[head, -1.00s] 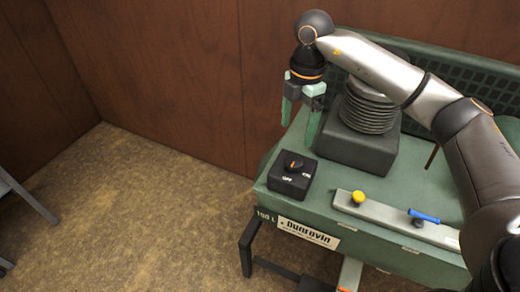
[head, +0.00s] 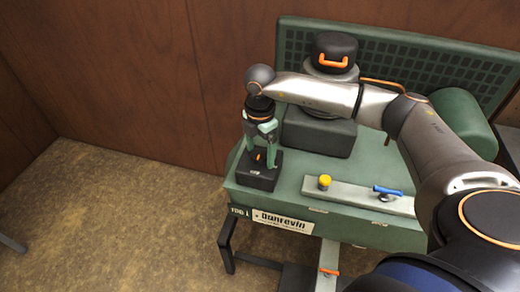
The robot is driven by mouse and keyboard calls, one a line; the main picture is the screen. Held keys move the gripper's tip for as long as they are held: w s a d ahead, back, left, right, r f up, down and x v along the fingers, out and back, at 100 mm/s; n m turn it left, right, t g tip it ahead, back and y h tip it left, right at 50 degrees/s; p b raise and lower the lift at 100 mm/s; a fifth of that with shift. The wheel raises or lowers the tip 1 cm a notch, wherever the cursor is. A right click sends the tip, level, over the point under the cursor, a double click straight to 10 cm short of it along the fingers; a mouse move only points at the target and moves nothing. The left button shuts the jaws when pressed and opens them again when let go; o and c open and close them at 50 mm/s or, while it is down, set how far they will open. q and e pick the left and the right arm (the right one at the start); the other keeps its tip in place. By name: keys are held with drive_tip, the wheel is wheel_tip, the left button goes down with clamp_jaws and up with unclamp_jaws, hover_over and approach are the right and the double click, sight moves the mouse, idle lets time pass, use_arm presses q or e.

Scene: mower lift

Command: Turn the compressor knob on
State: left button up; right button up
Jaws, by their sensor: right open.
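The compressor (head: 330,174) is a green bench-like unit with a label on its front. The knob (head: 259,154) is black with an orange mark and sits on a black box (head: 258,178) at the compressor's left end. My right gripper (head: 261,160) points down over the box, with its green fingers spread on either side of the knob. Whether the fingers touch the knob cannot be told. The fingers partly hide the knob and the lettering on the box. My left gripper is not in view.
A strip with a yellow knob (head: 324,182) and a blue lever (head: 387,191) lies to the right of the box. A dark motor block (head: 318,136) stands behind it. A brown wooden wall (head: 110,70) is behind, and open floor (head: 110,220) is at the left.

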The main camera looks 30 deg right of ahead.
drive_tip(key=c, duration=1.4)
